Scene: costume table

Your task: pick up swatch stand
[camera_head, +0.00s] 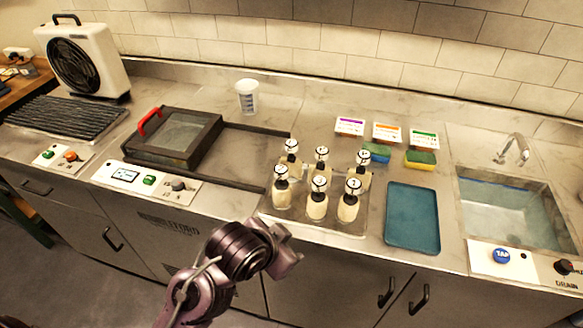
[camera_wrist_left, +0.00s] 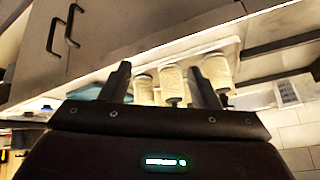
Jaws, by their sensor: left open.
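No object is plainly marked as the swatch stand, and I cannot tell which one it is. Three small upright cards stand at the back of the counter: a purple-banded card (camera_head: 350,126), an orange-banded card (camera_head: 387,133) and a green-banded card (camera_head: 424,139). Several cream bottles with round tags, one at the front (camera_head: 317,205), stand in two rows on a tray. My left gripper (camera_head: 293,259) is in front of the counter, below the bottles and apart from them. In the left wrist view its fingers (camera_wrist_left: 160,88) are open and empty, with bottles (camera_wrist_left: 172,82) showing beyond.
A blue tray (camera_head: 413,218) lies right of the bottles. Sponges (camera_head: 420,159) sit before the cards. A sink (camera_head: 515,212) is at right. A red-handled press (camera_head: 172,138), a white cup (camera_head: 247,96) and a fan heater (camera_head: 82,58) stand left.

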